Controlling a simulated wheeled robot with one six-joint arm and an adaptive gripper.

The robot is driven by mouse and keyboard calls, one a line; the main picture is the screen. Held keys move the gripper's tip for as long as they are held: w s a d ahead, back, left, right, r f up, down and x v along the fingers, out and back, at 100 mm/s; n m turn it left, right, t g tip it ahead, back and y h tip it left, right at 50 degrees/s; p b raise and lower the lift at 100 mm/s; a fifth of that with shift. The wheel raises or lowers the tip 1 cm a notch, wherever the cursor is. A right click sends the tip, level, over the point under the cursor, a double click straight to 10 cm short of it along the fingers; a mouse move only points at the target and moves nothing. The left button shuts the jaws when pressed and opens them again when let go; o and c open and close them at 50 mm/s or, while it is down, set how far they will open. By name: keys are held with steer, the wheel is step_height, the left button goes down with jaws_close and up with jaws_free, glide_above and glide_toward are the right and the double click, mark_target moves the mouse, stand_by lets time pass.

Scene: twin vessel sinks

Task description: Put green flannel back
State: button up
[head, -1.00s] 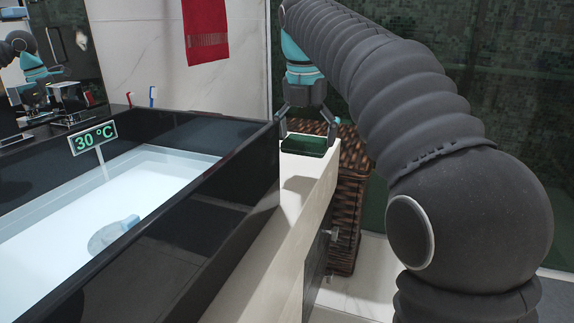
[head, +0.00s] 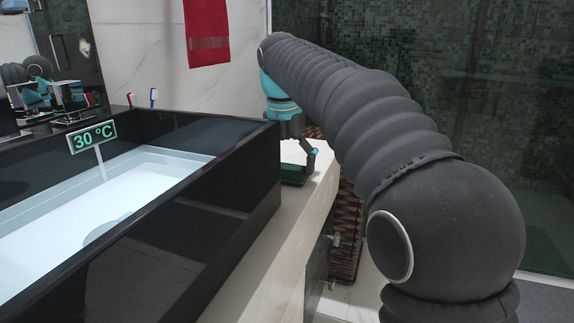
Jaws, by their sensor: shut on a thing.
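The green flannel (head: 293,174) shows as a dark green, flat folded piece low at the countertop's surface, just beyond the right end of the black sink. My gripper (head: 301,158) is directly above it, pointing down, shut on the flannel. One finger shows on the right side; the sink's corner hides the other finger and the left part of the flannel. I cannot tell whether the flannel touches the countertop.
A red towel (head: 206,32) hangs behind. Two toothbrushes (head: 153,97) stand at the back. The pale countertop (head: 262,262) runs along the front; a wicker basket (head: 347,235) stands right.

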mark_target(284, 171)
steer(key=shift+f, duration=0.15)
steer(key=o, duration=0.7)
steer(key=r+p, duration=0.1)
steer(key=r, duration=0.3)
steer(key=s+r+p, duration=0.1)
steer(key=r+p, duration=0.1)
steer(key=r, duration=0.2)
steer(key=r+p, duration=0.1)
steer(key=r, duration=0.3)
steer(key=shift+s+a+r+p, duration=0.1)
steer(key=shift+s+a+p, duration=0.2)
steer(key=shift+s, duration=0.05)
